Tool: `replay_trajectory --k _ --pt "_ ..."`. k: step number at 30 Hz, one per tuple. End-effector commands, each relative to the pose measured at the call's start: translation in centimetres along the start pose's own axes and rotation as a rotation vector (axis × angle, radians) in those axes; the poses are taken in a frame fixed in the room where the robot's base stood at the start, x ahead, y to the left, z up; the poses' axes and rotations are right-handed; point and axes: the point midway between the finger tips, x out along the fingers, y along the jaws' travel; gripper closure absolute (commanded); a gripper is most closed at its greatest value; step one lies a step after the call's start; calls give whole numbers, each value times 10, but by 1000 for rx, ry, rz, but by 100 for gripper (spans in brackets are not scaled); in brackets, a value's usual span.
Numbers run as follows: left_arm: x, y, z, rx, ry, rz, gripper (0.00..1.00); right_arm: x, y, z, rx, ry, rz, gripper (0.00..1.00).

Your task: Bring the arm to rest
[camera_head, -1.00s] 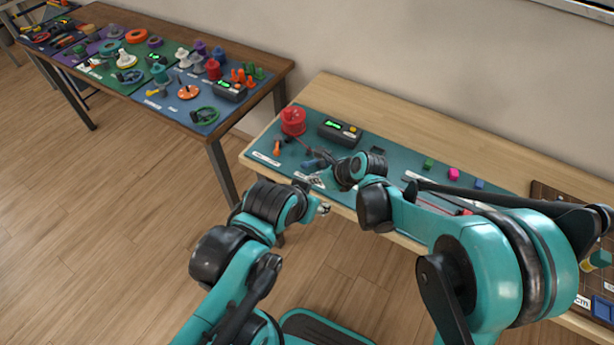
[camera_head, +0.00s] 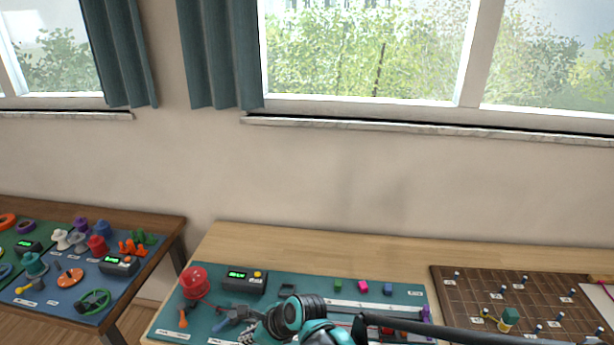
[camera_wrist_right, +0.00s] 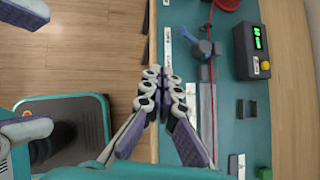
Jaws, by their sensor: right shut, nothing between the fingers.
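My right gripper (camera_wrist_right: 163,78) is shut and empty over the front edge of the bench mat in the right wrist view. In the head view my right wrist shows at the bottom middle, over the mat (camera_head: 215,325). A red spool (camera_head: 195,280) stands at the mat's left; its red cord (camera_wrist_right: 211,45) runs along the mat in the wrist view. A blue-grey clamp-like part (camera_head: 232,315) lies near it, also in the wrist view (camera_wrist_right: 207,48). Grey-purple finger-like parts, possibly of my left gripper, are cut off at the wrist view's left edge; their opening is unclear.
A dark box with a green display (camera_head: 244,280) sits behind the clamp part. Small green, pink and blue blocks (camera_head: 363,287) stand along the mat's back. A brown pegboard (camera_head: 450,300) is at right. A second table (camera_head: 165,222) with many parts is at left.

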Motion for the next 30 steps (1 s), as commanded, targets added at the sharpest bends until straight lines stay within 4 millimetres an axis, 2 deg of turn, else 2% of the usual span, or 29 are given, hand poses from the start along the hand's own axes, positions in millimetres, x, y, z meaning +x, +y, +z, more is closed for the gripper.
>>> replay_trajectory --k 5,8,12,15,18,22,26,30 --pt "0 0 0 0 0 0 51 -74 -26 -42 -385 94 -115 100" --pt "0 0 0 0 0 0 51 -123 -35 -76 -680 198 -167 100" --pt "0 0 0 0 0 0 51 -183 -35 -128 -1085 380 -178 100" --pt "0 0 0 0 0 0 51 -219 -27 -165 -1358 522 -137 100" --pt "0 0 0 0 0 0 51 -246 -17 -196 -1590 649 -65 100" --pt "0 0 0 0 0 0 51 -267 -6 -225 -1799 761 36 100" --pt "0 0 0 0 0 0 51 -276 0 -238 -1901 812 98 100" --pt "0 0 0 0 0 0 51 -277 1 -240 -1927 823 114 100"
